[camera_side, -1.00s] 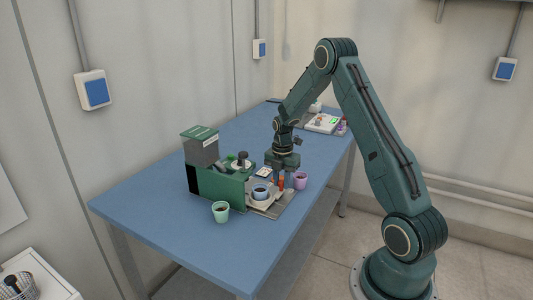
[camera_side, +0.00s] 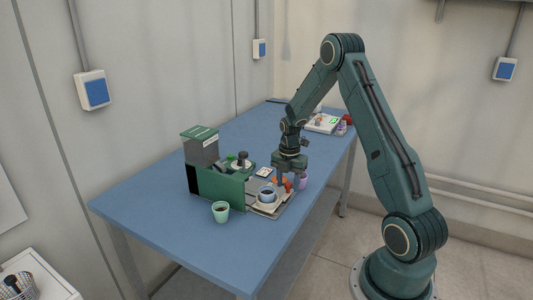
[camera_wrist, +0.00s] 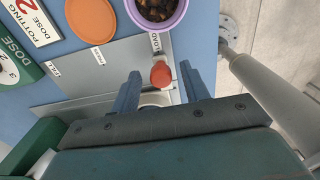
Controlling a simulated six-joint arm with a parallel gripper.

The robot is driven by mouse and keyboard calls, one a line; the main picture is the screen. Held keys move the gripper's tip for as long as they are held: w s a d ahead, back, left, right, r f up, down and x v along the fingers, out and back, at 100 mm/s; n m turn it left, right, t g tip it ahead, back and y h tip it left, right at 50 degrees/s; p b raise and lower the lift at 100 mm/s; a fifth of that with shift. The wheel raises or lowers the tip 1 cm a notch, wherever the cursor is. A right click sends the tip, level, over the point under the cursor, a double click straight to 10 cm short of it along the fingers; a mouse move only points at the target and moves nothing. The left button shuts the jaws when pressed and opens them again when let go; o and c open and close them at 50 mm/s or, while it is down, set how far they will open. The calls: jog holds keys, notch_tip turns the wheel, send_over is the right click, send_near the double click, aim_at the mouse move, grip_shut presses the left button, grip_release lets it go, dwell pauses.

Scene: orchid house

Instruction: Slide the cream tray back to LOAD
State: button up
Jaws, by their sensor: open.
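The cream tray (camera_side: 268,207) lies on the grey plate beside the green machine, with a blue-grey pot (camera_side: 267,194) standing on it. A red knob (camera_side: 288,187) stands at the tray's far right side. My gripper (camera_side: 288,180) is low over it with jaws open. In the wrist view the red knob (camera_wrist: 162,74) is between the two spread fingers of my gripper (camera_wrist: 160,82); I cannot tell whether either touches it. The LOAD label (camera_wrist: 155,42) is on the grey plate just beyond the knob. My gripper hides most of the tray there.
A purple pot (camera_wrist: 156,10) of brown chips stands close beyond the LOAD label. An orange disc (camera_wrist: 90,24) lies left of it. The green machine (camera_side: 215,186) and a mint cup (camera_side: 220,212) stand left of the tray. The blue table (camera_side: 140,205) is clear at left.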

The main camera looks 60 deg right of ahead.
jog(key=shift+r, duration=0.15)
jog(key=shift+r, duration=3.3)
jog(key=shift+a+r, duration=0.25)
jog(key=shift+r, duration=0.1)
jog(key=s+a+r+m+t+h, duration=0.1)
jog(key=s+a+r+m+t, duration=0.25)
jog(key=a+r+m, duration=0.85)
jog(key=s+a+r+m+t, duration=0.1)
jog(key=s+a+r+m, duration=0.2)
jog(key=s+a, duration=0.4)
jog(key=s+a+r+m+t+y, duration=0.1)
jog(key=s+a+r+m, duration=0.2)
jog(key=s+a, duration=0.5)
jog(key=shift+s+a+r, duration=0.15)
jog(key=shift+a+r, duration=0.1)
jog(key=shift+a, duration=0.15)
